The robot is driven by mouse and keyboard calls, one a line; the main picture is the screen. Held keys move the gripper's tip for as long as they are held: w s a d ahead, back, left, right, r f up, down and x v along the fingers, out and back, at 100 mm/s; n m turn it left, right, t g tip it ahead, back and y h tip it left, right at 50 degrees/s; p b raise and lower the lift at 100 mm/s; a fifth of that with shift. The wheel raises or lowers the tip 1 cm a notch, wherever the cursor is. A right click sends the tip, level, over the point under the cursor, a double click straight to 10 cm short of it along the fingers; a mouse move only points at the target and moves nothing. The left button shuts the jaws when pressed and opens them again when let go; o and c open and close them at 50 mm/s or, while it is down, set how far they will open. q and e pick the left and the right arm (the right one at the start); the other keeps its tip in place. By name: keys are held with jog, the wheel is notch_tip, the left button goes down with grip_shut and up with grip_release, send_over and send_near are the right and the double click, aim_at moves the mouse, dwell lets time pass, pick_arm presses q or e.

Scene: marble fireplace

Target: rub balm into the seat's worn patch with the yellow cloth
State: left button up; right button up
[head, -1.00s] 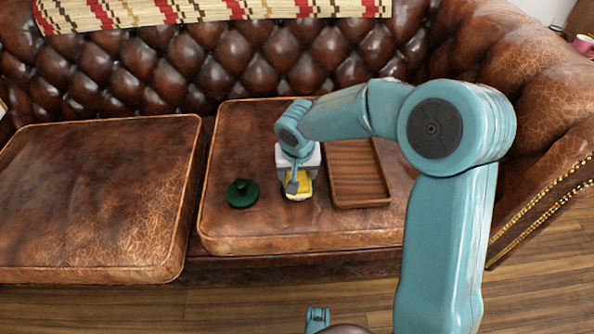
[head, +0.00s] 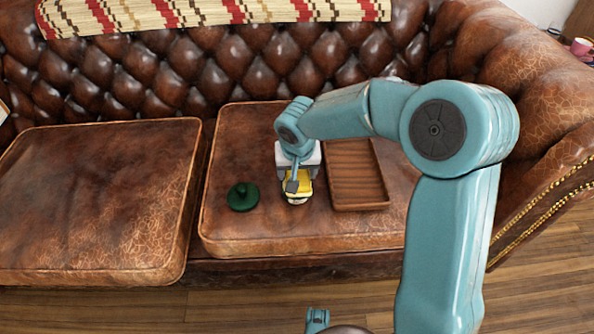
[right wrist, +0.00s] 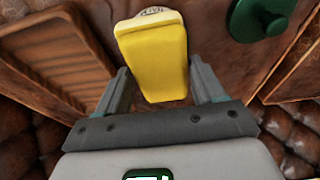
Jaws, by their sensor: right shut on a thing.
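My right gripper (head: 296,184) is over the right seat cushion (head: 255,232), fingers downward. It is shut on the folded yellow cloth (head: 300,187), which also shows between the fingers in the right wrist view (right wrist: 160,60). A small pale round tin (head: 296,201) with dark lettering shows just past the cloth's end, also in the right wrist view (right wrist: 147,14). The cloth hides most of the tin, and I cannot tell if they touch. Paler, cracked leather shows on the cushions, but I cannot pick out one worn patch. My left gripper is not in view.
A dark green knobbed disc (head: 242,196) lies left of the tin. A shallow wooden tray (head: 360,207) lies to the right. The left cushion (head: 90,190) is bare. The tufted backrest (head: 230,65) stands behind, with a striped woven throw (head: 215,12) on top.

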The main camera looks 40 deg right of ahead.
jog(key=shift+r+p, duration=1.55)
jog(key=shift+r, duration=1.05)
